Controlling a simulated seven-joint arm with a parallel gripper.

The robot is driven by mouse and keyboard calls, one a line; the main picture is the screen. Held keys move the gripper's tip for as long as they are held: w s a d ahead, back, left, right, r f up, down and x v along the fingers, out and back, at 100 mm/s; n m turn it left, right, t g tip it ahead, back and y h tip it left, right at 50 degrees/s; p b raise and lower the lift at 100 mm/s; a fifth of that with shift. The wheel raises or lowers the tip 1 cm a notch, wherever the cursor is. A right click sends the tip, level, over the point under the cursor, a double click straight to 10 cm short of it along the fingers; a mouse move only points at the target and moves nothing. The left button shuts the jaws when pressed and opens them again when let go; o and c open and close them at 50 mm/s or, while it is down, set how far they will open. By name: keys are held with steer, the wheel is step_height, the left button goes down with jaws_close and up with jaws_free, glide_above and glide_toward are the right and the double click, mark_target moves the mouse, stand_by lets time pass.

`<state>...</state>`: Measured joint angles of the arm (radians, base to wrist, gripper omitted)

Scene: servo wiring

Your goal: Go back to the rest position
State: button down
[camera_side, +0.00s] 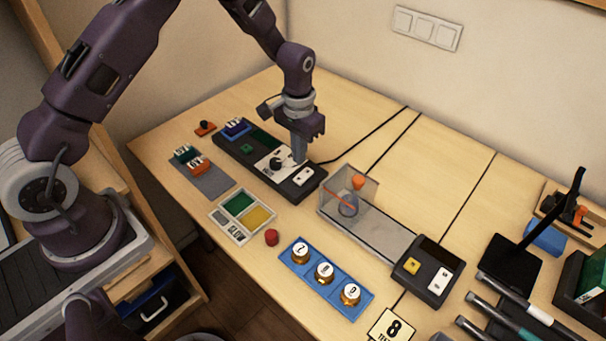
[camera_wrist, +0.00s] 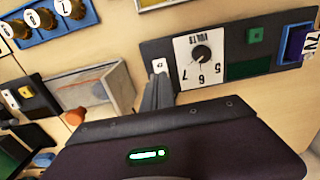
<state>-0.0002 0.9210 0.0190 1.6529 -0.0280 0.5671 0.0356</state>
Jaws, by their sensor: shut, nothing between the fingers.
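My gripper (camera_side: 299,158) is shut and empty. It points down over the black control panel (camera_side: 238,153), by the white dial plate. In the wrist view its closed fingers (camera_wrist: 157,92) show beside the dial plate (camera_wrist: 199,62) marked VOLTS and a white switch (camera_wrist: 160,66). I cannot tell whether the fingertips touch the panel. The dial's black knob (camera_wrist: 201,54) is in clear view there. A blue-purple connector block (camera_side: 236,128) and a green button (camera_side: 246,148) sit at the panel's far left end.
A clear-walled box (camera_side: 348,192) with an orange piece stands right of the panel. Dark cables run behind.

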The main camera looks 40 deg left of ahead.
steer(key=shift+r, duration=0.5)
steer(key=s+r+t, duration=0.1)
steer(key=s+r, duration=0.4)
steer(key=r, duration=0.6)
steer(key=s+r+t, duration=0.2)
steer(key=s+r, duration=0.2)
steer(key=r, duration=0.6)
steer(key=s+r+t, duration=0.1)
steer(key=s+r, duration=0.2)
steer(key=s, duration=0.7)
steer(key=s+r+t, duration=0.1)
steer(key=s+r, duration=0.2)
steer(key=s, duration=0.7)
steer(key=shift+s+d+r+t, duration=0.2)
steer(key=shift+d+t, duration=0.05)
steer(key=shift+t, duration=0.05)
